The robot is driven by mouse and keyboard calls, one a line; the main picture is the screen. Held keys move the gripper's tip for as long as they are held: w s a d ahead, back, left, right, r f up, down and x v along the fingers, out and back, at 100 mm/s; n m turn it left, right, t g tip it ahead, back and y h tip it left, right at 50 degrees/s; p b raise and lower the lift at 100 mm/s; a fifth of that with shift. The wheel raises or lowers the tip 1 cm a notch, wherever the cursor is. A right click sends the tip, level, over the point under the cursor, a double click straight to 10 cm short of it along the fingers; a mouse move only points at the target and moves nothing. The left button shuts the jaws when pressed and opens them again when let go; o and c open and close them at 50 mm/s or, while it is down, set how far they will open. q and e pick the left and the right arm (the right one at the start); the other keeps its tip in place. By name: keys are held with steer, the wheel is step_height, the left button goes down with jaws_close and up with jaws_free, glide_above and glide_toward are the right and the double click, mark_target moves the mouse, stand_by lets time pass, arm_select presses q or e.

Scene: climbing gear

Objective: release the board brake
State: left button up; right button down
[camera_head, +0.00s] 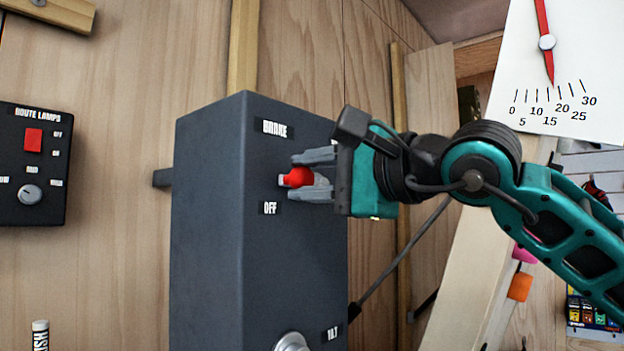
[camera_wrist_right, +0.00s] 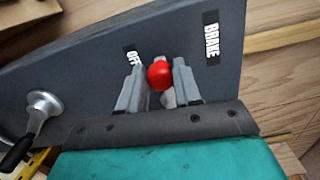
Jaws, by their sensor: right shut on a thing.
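The board brake is a red-tipped lever (camera_head: 297,177) on the front of a dark grey box (camera_head: 210,210). The label BRAKE is above it and the label OFF is below it. My right gripper (camera_head: 308,176) reaches in from the right with its fingers on either side of the lever, shut on it. In the right wrist view the lever's red ball (camera_wrist_right: 160,75) sits between the two grey fingertips, with the OFF label on its left and the BRAKE label on its right. My left gripper is not in view.
A black ROUTE LAMPS panel (camera_head: 32,160) with a red switch is on the wooden wall at left. A white angle dial (camera_head: 545,75) with a red needle is at upper right.

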steer(key=shift+w+f, duration=0.1)
steer(key=shift+f, duration=0.25)
steer(key=c, duration=0.8)
jaws_free()
steer(key=shift+r, duration=0.1)
steer(key=shift+d, duration=0.15)
steer(key=v, duration=1.3)
steer(key=shift+b, duration=0.35)
